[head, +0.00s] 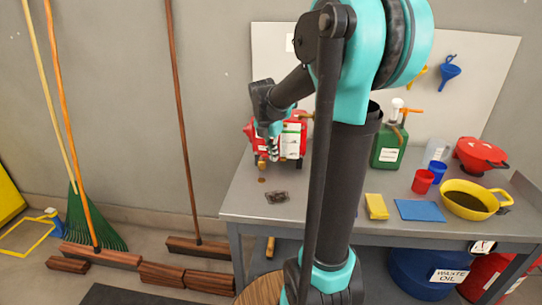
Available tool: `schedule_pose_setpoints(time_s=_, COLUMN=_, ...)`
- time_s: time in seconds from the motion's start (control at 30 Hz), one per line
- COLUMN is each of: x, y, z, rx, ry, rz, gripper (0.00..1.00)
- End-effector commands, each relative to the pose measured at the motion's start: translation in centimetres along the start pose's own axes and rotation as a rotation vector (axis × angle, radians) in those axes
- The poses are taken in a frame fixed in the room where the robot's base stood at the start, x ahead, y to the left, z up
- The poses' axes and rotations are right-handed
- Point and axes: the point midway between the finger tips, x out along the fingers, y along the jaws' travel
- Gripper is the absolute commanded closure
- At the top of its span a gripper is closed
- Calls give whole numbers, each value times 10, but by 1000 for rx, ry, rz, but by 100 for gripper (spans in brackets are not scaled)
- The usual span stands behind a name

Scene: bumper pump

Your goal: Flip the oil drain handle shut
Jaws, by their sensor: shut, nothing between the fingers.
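A red pump (293,142) with a white and green label stands at the back left of the grey workbench (240,200). My gripper (273,155) is shut and empty, pointing down in front of the pump's left part and hiding some of it. A small yellowish fitting (261,163) shows low on the pump, just left of my fingertips. It may be the oil drain, but it is too small to tell its handle's position or whether I touch it. A small brown spot (262,180) lies on the bench below it.
A dark flat object (276,197) lies on the bench before the pump. Right of my arm are a green bottle (389,147), red cup (423,181), yellow sponge (376,206), blue cloth (419,210) and yellow pan of dark liquid (467,207). Brooms lean on the wall at left.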

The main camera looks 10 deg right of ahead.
Motion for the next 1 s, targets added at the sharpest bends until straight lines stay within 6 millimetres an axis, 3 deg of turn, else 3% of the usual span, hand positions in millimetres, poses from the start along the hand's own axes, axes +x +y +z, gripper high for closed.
schedule_pose_setpoints(time_s=0.4, x=3, y=-1, z=14, rx=4, ry=0, rz=-1, gripper=100)
schedule_pose_setpoints(time_s=1.0, x=4, y=-1, z=17, rx=4, ry=0, rz=-1, gripper=100)
